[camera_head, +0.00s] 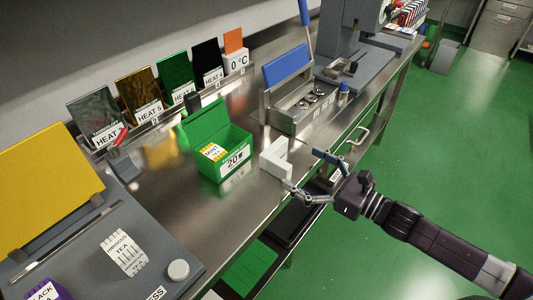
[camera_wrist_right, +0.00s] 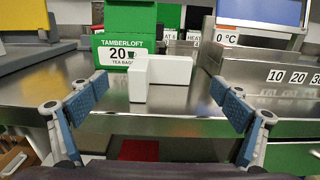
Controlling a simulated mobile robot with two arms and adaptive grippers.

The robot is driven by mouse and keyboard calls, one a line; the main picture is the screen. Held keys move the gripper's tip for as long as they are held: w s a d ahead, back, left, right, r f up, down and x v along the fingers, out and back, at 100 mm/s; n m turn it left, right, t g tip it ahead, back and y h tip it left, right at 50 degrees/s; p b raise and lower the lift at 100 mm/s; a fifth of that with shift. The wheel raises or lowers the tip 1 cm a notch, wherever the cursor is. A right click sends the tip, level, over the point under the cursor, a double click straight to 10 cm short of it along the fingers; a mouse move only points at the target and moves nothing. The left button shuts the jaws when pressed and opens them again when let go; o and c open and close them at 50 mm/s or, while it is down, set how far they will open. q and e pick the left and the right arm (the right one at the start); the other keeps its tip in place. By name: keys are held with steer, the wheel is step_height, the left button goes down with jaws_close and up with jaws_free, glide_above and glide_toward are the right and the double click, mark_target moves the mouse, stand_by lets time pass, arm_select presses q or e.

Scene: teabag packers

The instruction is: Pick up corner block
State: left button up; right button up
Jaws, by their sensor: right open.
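The corner block (camera_head: 278,160) is white and L-shaped. It stands on the metal counter near its front edge, just right of the green tea box. In the right wrist view the corner block (camera_wrist_right: 160,74) sits ahead, between the two fingers. My right gripper (camera_head: 310,176) is open and empty, its fingers pointing toward the block from the front side of the counter. In the right wrist view the spread fingers (camera_wrist_right: 160,105) show on both sides, apart from the block. My left gripper is not in view.
A green tea box (camera_head: 236,158) with its lid up stands close left of the block. A metal bin (camera_head: 292,105) with a blue panel stands behind it. A grey machine (camera_head: 60,255) fills the left. Bare counter (camera_head: 180,192) lies between.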

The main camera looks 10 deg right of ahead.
mark_target(278, 149)
steer(key=x, duration=0.2)
steer(key=shift+w, duration=0.35)
steer(key=shift+s+r, duration=0.1)
steer(key=x, duration=0.1)
steer(key=p+x, duration=0.2)
steer(key=x, duration=0.1)
steer(key=shift+w+d+r, duration=0.15)
steer(key=shift+w+r, duration=0.1)
steer(key=shift+r, duration=0.05)
steer(key=shift+w+a+f, duration=0.1)
steer(key=shift+w+a, duration=0.35)
steer(key=shift+w, duration=0.05)
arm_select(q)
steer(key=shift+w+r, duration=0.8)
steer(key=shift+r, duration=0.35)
arm_select(e)
steer(key=c, duration=1.4)
